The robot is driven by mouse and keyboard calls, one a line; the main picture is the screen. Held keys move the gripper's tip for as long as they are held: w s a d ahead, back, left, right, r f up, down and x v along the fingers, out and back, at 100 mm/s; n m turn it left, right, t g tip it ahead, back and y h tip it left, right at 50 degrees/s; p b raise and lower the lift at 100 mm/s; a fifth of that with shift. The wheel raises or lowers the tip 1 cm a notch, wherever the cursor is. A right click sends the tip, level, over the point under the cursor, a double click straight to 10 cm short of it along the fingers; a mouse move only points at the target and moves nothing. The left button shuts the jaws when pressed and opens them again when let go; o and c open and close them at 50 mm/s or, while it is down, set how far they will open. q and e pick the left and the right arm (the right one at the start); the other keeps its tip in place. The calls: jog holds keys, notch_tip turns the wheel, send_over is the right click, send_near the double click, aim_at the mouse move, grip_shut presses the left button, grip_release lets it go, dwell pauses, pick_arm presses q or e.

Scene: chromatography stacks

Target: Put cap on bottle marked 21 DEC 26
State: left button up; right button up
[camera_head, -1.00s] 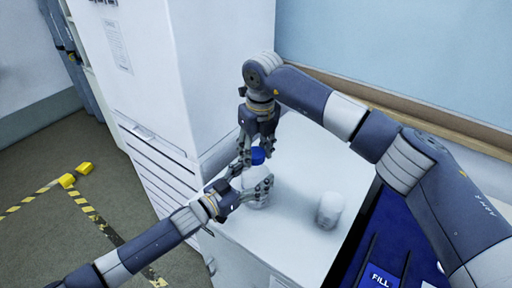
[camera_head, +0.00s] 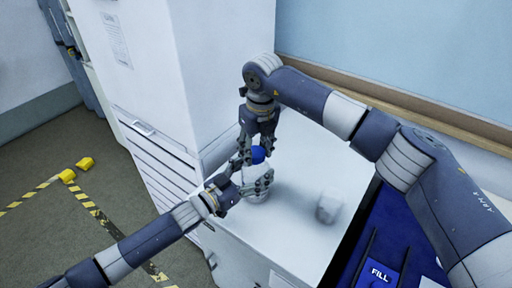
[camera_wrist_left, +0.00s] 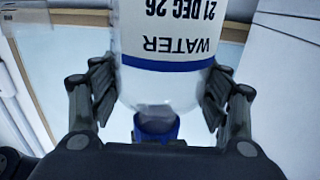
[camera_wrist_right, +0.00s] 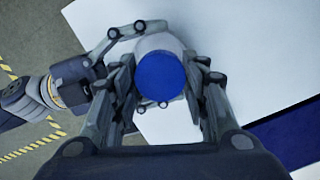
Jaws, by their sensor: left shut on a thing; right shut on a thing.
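A clear white bottle (camera_head: 257,190) stands upright on the white top. In the left wrist view its label (camera_wrist_left: 180,40) appears upside down and reads WATER and 21 DEC 26. My left gripper (camera_head: 262,180) is shut around the bottle's body, with a finger on each side. The blue cap (camera_head: 258,154) is at the bottle's mouth and also shows from above in the right wrist view (camera_wrist_right: 161,77). My right gripper (camera_head: 250,154) is shut on the cap from above. Fingers partly hide the neck, so I cannot tell how tightly the cap is seated.
A second white bottle (camera_head: 327,207) stands to the right on the white top (camera_head: 290,240). A blue surface with a FILL label (camera_head: 380,275) lies at the lower right. A tall white cabinet (camera_head: 225,60) stands behind on the left. Some of the white top is clear.

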jog(key=shift+f, duration=0.3)
pick_arm(q)
jog(key=c, duration=0.6)
jog(key=shift+o, duration=0.2)
pick_arm(e)
jog(key=m, duration=0.5)
jog(key=shift+h, duration=0.3)
jog(key=m, duration=0.5)
jog(key=shift+a+h, duration=0.1)
jog(key=shift+h, duration=0.2)
jog(key=m, duration=0.5)
jog(key=shift+h, duration=0.3)
jog(key=m, duration=0.5)
jog(key=shift+w+g, duration=0.1)
jog(key=shift+g, duration=0.3)
jog(key=m, duration=0.6)
jog(key=shift+g, duration=0.3)
jog(key=m, duration=0.6)
jog(key=shift+m+g, duration=0.3)
jog(key=shift+g, duration=0.1)
